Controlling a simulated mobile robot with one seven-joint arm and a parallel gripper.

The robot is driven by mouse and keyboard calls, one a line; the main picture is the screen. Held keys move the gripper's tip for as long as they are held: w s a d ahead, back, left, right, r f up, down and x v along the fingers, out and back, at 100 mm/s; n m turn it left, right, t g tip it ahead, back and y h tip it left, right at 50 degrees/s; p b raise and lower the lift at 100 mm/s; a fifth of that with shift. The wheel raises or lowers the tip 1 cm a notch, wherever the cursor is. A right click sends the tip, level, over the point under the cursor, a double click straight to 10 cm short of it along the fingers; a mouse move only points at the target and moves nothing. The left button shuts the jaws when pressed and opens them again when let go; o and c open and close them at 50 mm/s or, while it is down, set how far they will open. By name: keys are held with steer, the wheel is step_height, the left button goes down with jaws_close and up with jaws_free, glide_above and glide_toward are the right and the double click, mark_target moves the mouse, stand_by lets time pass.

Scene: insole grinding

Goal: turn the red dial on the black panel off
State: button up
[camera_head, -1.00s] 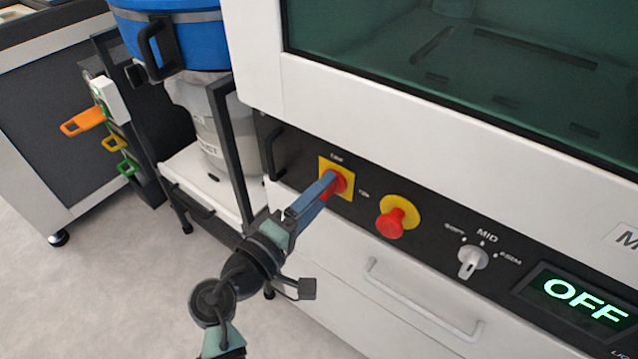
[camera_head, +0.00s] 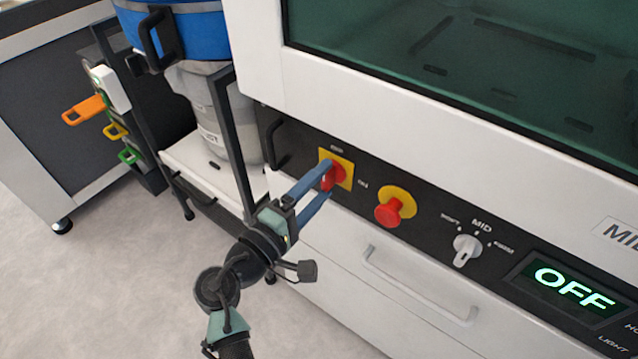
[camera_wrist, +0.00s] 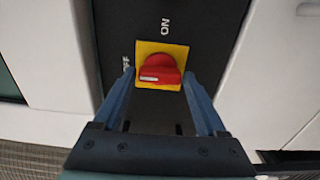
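The red dial (camera_head: 338,174) sits on a yellow square plate (camera_wrist: 172,48) on the black panel (camera_head: 432,232). In the wrist view the dial (camera_wrist: 158,69) has its bar lying sideways, with its white mark at the left, on the side of the OFF label (camera_wrist: 126,64). The ON label (camera_wrist: 165,25) is above the plate. My gripper (camera_head: 327,182) has its two blue fingers spread, one on each side of the dial. In the wrist view the fingertips (camera_wrist: 158,77) stand apart from the dial with small gaps.
A red mushroom button (camera_head: 391,211) on a yellow disc is right of the dial. Farther right are a grey selector knob (camera_head: 466,247) and a display (camera_head: 574,290) reading OFF. A drawer handle (camera_head: 418,283) is below, and a black handle (camera_head: 274,146) is left of the dial.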

steer(key=shift+o, duration=1.4)
steer(key=v, duration=1.3)
steer(key=shift+p, duration=0.35)
